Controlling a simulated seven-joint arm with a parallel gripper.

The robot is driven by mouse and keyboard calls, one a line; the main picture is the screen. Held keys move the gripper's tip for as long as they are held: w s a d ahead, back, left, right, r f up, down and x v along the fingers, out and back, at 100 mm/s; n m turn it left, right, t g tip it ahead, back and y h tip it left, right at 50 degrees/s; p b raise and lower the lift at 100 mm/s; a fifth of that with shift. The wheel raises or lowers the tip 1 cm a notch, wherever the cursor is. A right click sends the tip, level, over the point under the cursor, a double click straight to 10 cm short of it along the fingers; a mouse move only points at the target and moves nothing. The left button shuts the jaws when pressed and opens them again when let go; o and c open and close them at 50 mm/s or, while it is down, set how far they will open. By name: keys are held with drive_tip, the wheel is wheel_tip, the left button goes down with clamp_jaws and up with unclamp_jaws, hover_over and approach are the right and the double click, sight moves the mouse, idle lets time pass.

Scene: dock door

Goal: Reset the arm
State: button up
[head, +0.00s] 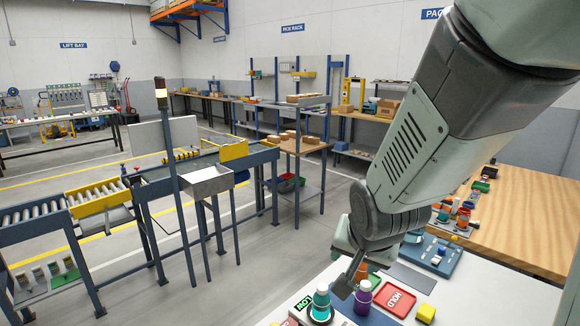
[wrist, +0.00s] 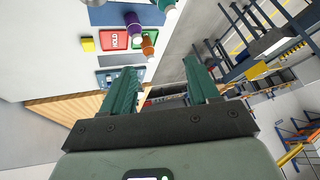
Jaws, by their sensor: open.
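My gripper (head: 352,278) hangs low over the near edge of the white table in the head view, partly hidden by my own arm. In the wrist view its two green fingers stand wide apart, and my gripper (wrist: 160,72) has nothing between them. A purple bottle (head: 363,297) and a teal bottle with a white cap (head: 320,302) stand on the table close to the gripper in the head view. The purple bottle (wrist: 133,22) and an orange bottle (wrist: 148,46) show beyond the fingers in the wrist view. I cannot judge the exact gap to them.
A red HOLD tray (head: 398,300), a yellow block (head: 425,313) and a blue panel (head: 437,255) sit on the white table. A wooden table (head: 515,225) with small items adjoins it behind. A roller conveyor (head: 100,199) stands left, with open floor between.

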drive_tip(key=s+r+n, duration=0.2)
drive_tip(key=s+r, duration=0.4)
drive_tip(key=s, duration=0.3)
drive_tip(key=s+r+n+g, duration=0.1)
drive_tip(key=s+r+n, duration=0.1)
drive_tip(key=s+r, duration=0.5)
drive_tip(key=s, duration=0.2)
drive_tip(key=shift+s+a+r+n, duration=0.15)
drive_tip(key=shift+s+a+n, duration=0.15)
drive_tip(key=shift+a+n, duration=0.1)
